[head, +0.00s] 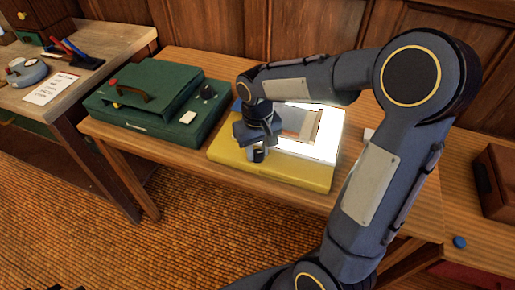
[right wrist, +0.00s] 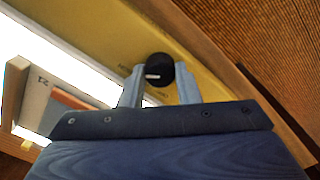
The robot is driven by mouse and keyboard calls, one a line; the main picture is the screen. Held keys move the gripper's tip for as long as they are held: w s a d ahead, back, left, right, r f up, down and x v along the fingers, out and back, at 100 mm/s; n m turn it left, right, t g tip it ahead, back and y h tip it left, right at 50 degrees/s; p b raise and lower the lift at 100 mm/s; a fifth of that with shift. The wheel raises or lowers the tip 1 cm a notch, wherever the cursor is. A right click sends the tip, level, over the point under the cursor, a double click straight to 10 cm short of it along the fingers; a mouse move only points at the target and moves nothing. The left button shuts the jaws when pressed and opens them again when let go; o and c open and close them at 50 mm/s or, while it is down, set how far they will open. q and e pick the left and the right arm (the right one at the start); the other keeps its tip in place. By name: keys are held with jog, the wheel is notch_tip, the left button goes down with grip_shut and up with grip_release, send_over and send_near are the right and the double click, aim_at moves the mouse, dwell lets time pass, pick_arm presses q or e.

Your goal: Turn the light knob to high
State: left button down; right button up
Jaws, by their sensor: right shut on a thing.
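The yellow light box (head: 290,175) sits on the wooden table, its white panel glowing brightly. Its black knob (right wrist: 160,69) is on the yellow front strip and has a pale mark on it. In the right wrist view my right gripper (right wrist: 160,85) has its two fingers on either side of the knob, shut on it. In the head view the same gripper (head: 258,154) points down at the front left of the light box and mostly hides the knob. The label print beside the knob is too small to read. My left gripper is not in view.
A green case (head: 150,108) with a handle and a black dial stands left of the light box. A framed piece (head: 303,124) lies on the lit panel. A wooden box (head: 497,178) and a blue round object (head: 460,242) are at the right.

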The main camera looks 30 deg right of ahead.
aim_at(257, 152)
jog(key=shift+m, duration=0.6)
jog(key=o, duration=1)
jog(key=shift+c, duration=0.2)
jog(key=shift+r, duration=0.15)
notch_tip(257, 152, up, 6)
jog(key=shift+r+p, duration=0.15)
jog(key=shift+p, duration=0.3)
jog(key=shift+r, duration=0.6)
